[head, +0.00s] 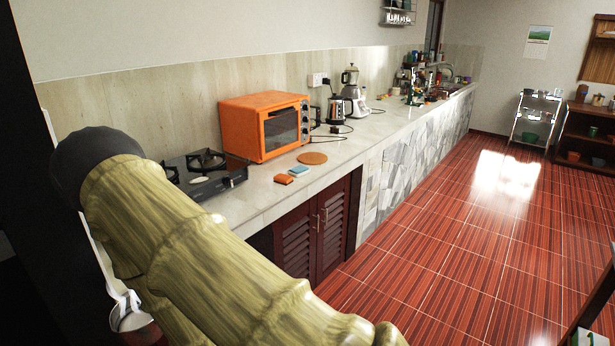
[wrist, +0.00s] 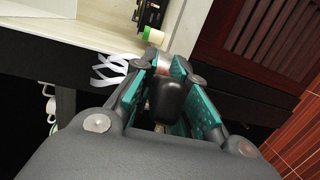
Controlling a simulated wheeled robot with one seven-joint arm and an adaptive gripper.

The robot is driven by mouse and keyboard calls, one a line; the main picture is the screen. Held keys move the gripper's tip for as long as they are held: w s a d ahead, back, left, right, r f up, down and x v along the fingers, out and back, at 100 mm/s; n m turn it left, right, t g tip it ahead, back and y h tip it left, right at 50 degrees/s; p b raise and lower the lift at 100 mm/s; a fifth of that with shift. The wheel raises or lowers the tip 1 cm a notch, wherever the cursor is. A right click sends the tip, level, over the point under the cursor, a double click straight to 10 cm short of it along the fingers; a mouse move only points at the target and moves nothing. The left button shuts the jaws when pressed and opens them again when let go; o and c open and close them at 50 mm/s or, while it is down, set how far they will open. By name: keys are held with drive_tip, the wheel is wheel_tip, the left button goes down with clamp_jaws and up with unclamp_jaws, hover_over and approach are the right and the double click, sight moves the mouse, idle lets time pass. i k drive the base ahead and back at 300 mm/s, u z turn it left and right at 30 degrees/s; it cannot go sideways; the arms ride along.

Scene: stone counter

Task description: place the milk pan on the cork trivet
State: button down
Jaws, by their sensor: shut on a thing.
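The cork trivet (head: 312,158) is a flat round brown disc lying bare on the counter, in front of the orange oven. In the wrist view my gripper (wrist: 172,68) has its teal-padded fingers closed around a thick black handle, which I take as the milk pan's handle (wrist: 167,100). The pan's bowl cannot be made out there. In the head view my arm hides the gripper, and I cannot tell whether the pale metal shape at the lower left is part of the pan.
An orange oven (head: 265,126) stands behind the trivet, with a black gas hob (head: 205,170) to its left. An orange block (head: 284,179) and a light blue block (head: 299,171) lie near the trivet's front left. Counter to the trivet's right is clear.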

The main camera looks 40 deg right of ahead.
sight(324, 160)
drive_tip(key=z, duration=2.35)
drive_tip(key=i, duration=1.7)
drive_tip(key=u, duration=1.7)
